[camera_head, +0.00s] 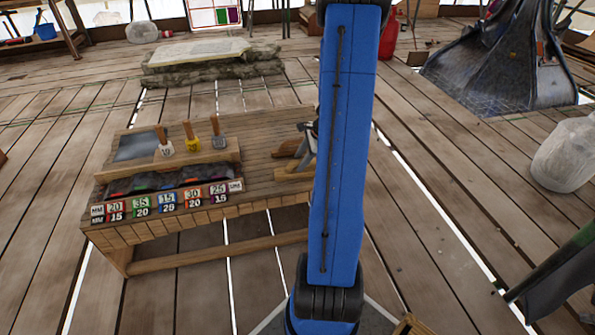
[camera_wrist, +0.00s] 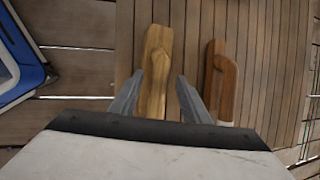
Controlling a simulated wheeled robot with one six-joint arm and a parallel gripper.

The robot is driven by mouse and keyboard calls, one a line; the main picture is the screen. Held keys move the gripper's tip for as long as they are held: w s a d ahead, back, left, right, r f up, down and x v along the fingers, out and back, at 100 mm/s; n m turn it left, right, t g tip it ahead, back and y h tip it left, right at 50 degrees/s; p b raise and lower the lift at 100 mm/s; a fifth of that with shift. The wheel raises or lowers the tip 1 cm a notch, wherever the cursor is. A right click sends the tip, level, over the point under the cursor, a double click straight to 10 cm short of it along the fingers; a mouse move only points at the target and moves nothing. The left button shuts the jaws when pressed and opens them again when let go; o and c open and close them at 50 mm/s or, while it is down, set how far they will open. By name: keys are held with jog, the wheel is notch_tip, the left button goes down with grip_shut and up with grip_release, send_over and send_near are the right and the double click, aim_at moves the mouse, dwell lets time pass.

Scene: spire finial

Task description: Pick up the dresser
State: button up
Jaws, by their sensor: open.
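Two wooden tools lie side by side on the slatted bench top in the wrist view, a lighter one (camera_wrist: 157,45) and a redder, darker one (camera_wrist: 219,88) to its right. Either could be the dresser; I cannot tell which by name. My gripper (camera_wrist: 159,84) is open, with one finger on each side of the lighter tool's near part. The fingers look apart from it, and their height over the bench is unclear.
The wooden bench (camera_head: 265,130) carries a rack of numbered bins (camera_head: 165,198) and several wooden-handled tools (camera_head: 190,137) at left. A stone-based slab (camera_head: 205,65) stands behind. A wrapped white bundle (camera_head: 565,153) is at right. Plank floor around the bench is mostly clear.

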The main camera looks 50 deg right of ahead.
jog(key=shift+w+a+f, duration=0.1)
jog(key=shift+w+f, duration=0.05)
jog(key=shift+f, duration=0.3)
grip_shut()
jog(key=shift+r, duration=0.15)
